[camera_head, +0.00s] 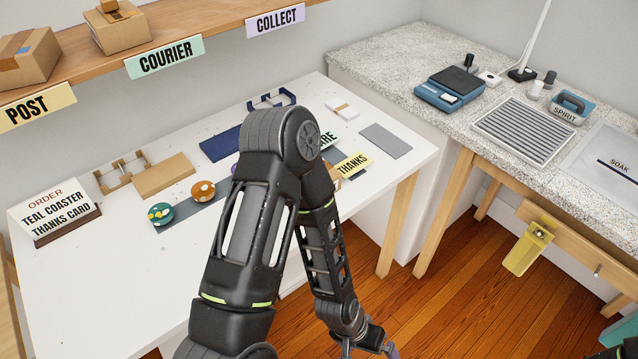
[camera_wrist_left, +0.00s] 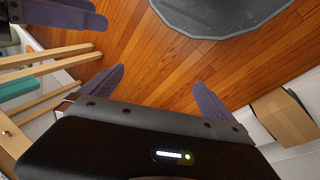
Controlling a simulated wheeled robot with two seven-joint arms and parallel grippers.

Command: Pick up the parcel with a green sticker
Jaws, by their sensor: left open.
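On the wooden shelf in the head view stand a cardboard parcel (camera_head: 28,58) with brown tape at the far left and another parcel (camera_head: 122,30) with a small box (camera_head: 109,5) on top. I cannot make out a green sticker on any of them. A cardboard box (camera_wrist_left: 285,117) shows at the right in the left wrist view; no sticker is visible on it. My left gripper (camera_wrist_left: 158,92) is open and empty over the wooden floor, apart from all parcels; it shows partly at the bottom of the head view (camera_head: 380,348). Purple fingers of another gripper, apparently my right (camera_wrist_left: 58,14), show at the top left of the wrist view; their opening is unclear.
The shelf carries POST (camera_head: 37,107), COURIER (camera_head: 164,56) and COLLECT (camera_head: 275,20) labels. My left arm rises over the white table (camera_head: 110,285), which holds cards, coasters and an order sign (camera_head: 55,212). A speckled counter (camera_head: 400,52) stands at the right.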

